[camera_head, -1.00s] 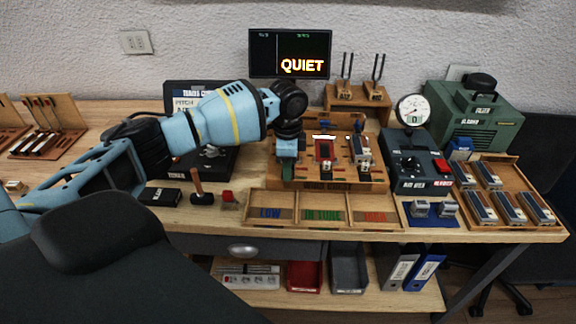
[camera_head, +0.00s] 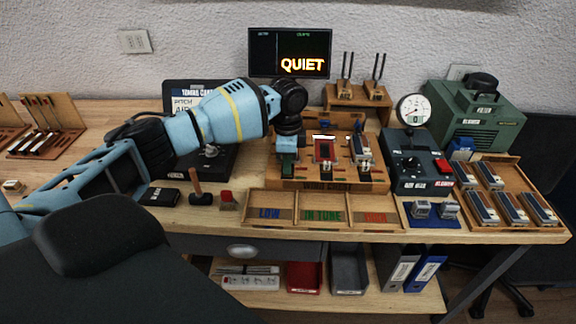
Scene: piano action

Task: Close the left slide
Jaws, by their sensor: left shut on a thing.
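The wooden bench block (camera_head: 340,184) stands at the middle of the table, with a red-framed plate (camera_head: 324,149) near its centre. Two small dark slides with light tops show at its front: a middle one (camera_head: 326,170) and a right one (camera_head: 365,168). My left gripper (camera_head: 287,168) points down over the left end of the block, where the left slide would be. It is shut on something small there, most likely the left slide. The gripper hides the thing, so I cannot tell how far in or out the slide is. My right gripper does not show.
A tray marked LOW and IN TUNE (camera_head: 322,225) lies in front of the block. A grey gauge box (camera_head: 417,175) stands close on its right. A small hammer (camera_head: 197,187) and a red-topped piece (camera_head: 228,199) lie to the left. A screen reads QUIET (camera_head: 289,53).

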